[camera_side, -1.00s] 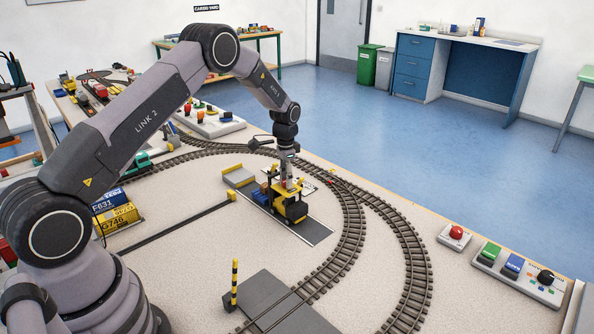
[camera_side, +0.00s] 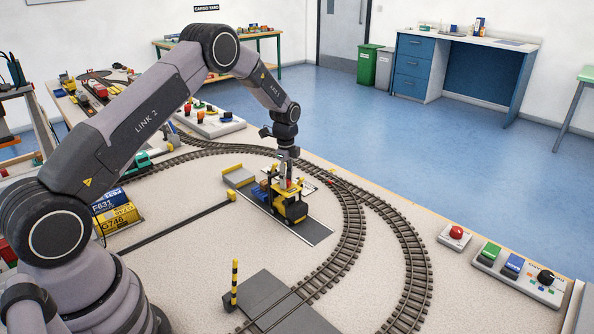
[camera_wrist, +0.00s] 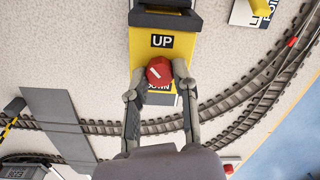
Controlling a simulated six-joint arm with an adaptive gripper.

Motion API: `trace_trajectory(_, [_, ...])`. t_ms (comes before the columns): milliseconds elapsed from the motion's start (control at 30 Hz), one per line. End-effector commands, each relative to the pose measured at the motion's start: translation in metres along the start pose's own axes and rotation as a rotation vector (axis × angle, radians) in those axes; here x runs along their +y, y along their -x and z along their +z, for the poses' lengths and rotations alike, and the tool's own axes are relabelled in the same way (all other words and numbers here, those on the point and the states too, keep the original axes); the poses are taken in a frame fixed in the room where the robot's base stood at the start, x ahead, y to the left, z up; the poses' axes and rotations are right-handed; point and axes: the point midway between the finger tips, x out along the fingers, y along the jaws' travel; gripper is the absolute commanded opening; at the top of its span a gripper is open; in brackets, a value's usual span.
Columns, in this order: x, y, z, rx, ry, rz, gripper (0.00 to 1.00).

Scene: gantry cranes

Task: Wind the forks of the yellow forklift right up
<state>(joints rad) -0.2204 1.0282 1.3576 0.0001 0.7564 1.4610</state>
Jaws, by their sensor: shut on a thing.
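The yellow forklift (camera_side: 291,210) stands on a dark strip inside the track loop in the side view. Its yellow body (camera_wrist: 147,52) also shows in the wrist view, with an UP label (camera_wrist: 162,41) and a partly covered DOWN label (camera_wrist: 158,87). A red knob (camera_wrist: 159,70) with a white line sits between those labels. My gripper (camera_side: 287,180) points down over the forklift and is shut on the red knob, one finger on each side. A brown and blue load (camera_side: 262,190) shows at the forklift's left. The forks' height cannot be made out.
Curved track (camera_side: 350,215) runs around the forklift. A yellow-ended barrier arm (camera_side: 190,222) lies to the left, and a striped post (camera_side: 235,283) stands in front. A red button (camera_side: 457,232) and a control panel (camera_side: 517,272) sit at the right edge. The board around the forklift is mostly clear.

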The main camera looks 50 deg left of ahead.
Motion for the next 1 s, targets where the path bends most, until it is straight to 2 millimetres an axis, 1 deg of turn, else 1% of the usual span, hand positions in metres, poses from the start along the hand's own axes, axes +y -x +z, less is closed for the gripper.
trace_trajectory(300, [-0.0002, -0.0006, -0.0002, 0.0, -0.299, -0.001, 0.0])
trace_trajectory(600, [-0.0004, -0.0006, -0.0003, 0.0, -0.543, -0.002, 0.0])
trace_trajectory(800, [-0.0005, -0.0006, -0.0003, 0.0, -0.654, -0.002, 0.0])
trace_trajectory(1000, [-0.0006, -0.0006, -0.0004, 0.0, -0.716, -0.003, 0.0])
